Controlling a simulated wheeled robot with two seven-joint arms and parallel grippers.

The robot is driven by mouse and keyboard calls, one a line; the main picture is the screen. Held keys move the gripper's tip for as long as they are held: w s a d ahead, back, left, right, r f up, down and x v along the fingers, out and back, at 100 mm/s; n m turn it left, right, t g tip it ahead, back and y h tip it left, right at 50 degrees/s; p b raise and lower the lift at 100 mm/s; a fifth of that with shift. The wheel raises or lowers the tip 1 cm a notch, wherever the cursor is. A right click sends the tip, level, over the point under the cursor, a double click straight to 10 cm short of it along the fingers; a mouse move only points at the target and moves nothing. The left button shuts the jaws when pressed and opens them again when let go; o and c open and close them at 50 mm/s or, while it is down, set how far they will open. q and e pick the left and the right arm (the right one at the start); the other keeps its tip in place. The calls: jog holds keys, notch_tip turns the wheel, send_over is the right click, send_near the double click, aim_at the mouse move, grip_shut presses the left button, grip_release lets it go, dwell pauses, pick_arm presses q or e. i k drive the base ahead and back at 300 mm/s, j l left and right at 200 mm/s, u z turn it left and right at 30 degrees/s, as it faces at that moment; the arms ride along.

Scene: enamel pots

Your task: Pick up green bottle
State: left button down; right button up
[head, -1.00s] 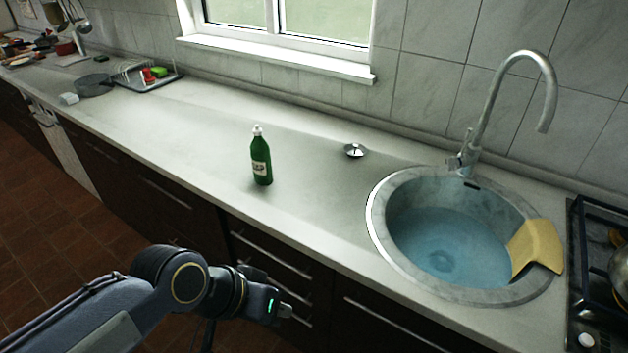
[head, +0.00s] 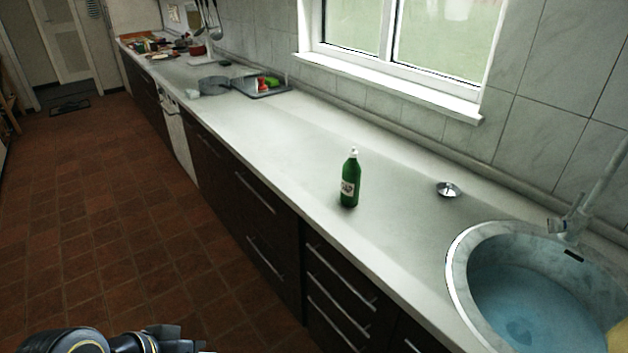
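The green bottle (head: 350,182) stands upright on the grey counter (head: 285,150), close to its front edge. It has a white cap and a pale label. My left arm shows at the bottom left of the head view, in front of the counter and below it, well apart from the bottle. Its gripper (head: 185,346) is cut off by the lower frame edge, so its fingers cannot be made out. My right gripper is out of view.
A round sink (head: 462,262) with water lies right of the bottle, and a small metal strainer (head: 448,189) lies between them. A drying tray (head: 262,88) and a grey pan (head: 213,84) stand farther left. The counter around the bottle is clear. Tiled floor (head: 130,220) is open at left.

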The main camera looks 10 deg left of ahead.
aim_at(351, 177)
jog(key=i+j+z, duration=0.1)
jog(key=z, duration=0.35)
jog(key=j+z, duration=0.45)
jog(key=i+j+z, duration=0.1)
jog(key=z, duration=0.35)
